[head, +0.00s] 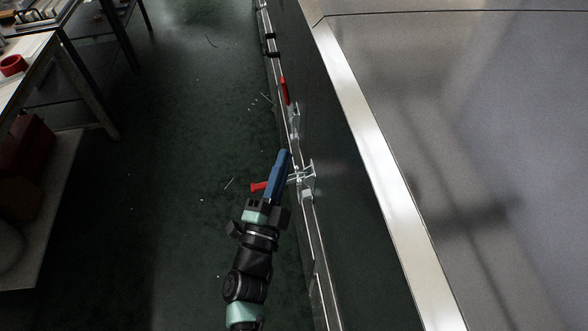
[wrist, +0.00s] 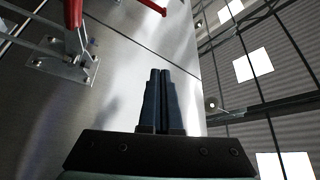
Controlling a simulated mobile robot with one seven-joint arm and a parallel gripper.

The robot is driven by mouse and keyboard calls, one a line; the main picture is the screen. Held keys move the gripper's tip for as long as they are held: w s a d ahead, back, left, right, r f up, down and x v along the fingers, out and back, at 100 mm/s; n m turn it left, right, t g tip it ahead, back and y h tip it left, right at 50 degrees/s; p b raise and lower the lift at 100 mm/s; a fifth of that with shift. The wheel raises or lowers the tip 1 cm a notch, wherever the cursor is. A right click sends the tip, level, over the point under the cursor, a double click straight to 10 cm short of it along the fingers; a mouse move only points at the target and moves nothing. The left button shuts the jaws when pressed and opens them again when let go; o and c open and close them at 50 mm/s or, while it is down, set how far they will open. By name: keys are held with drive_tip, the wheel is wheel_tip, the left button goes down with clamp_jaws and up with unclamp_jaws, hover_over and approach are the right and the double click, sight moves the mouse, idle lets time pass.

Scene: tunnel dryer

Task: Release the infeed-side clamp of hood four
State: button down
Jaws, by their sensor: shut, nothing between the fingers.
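Two toggle clamps with red handles sit along the hood's lower edge in the head view. The nearer clamp (head: 305,180) has its red handle (head: 259,187) sticking out to the left, away from the wall. The farther clamp (head: 294,118) has its red handle (head: 284,92) lying roughly along the wall. Which is the infeed-side one, I cannot tell. My gripper (head: 284,153) has blue fingers, shut and empty; in the picture they cross just left of the nearer clamp's body. In the wrist view the fingertips (wrist: 158,72) point along a steel panel, right of a clamp bracket (wrist: 62,60).
The smooth steel hood (head: 480,120) fills the right side. A workbench (head: 60,60) with a red roll (head: 13,65) stands at the left. The dark green floor (head: 170,150) between them is mostly clear, with small scraps.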

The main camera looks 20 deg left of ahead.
sight(260, 188)
drive_tip(key=a+f+n+y+b, duration=0.1)
drive_tip(key=f+n+y+b, duration=0.1)
drive_tip(key=n+b, duration=0.2)
drive_tip(key=s+a+f+n+y+b, duration=0.1)
drive_tip(key=f+n+y+b, duration=0.1)
drive_tip(key=n+y+b, duration=0.1)
drive_tip(key=s+a+f+n+y+b, duration=0.1)
drive_tip(key=f+n+y+b, duration=0.1)
drive_tip(key=n+b, duration=0.3)
drive_tip(key=shift+s+a+f+y+b, duration=0.25)
drive_tip(key=shift+a+y+b, duration=0.05)
drive_tip(key=shift+b, duration=0.55)
wheel_tip(260, 188, down, 5)
drive_tip(key=n+g+y+b, duration=0.1)
drive_tip(key=n+y, duration=0.1)
drive_tip(key=n, duration=0.1)
drive_tip(key=n+g+y+b, duration=0.1)
drive_tip(key=n+y, duration=0.1)
drive_tip(key=n, duration=0.2)
drive_tip(key=n+g+y+b, duration=0.1)
drive_tip(key=n+g+y, duration=0.1)
drive_tip(key=n, duration=0.2)
drive_tip(key=shift+r, duration=0.15)
drive_tip(key=shift+f+b, duration=0.3)
drive_tip(key=shift+f, duration=0.3)
drive_tip(key=shift+d+f, duration=0.1)
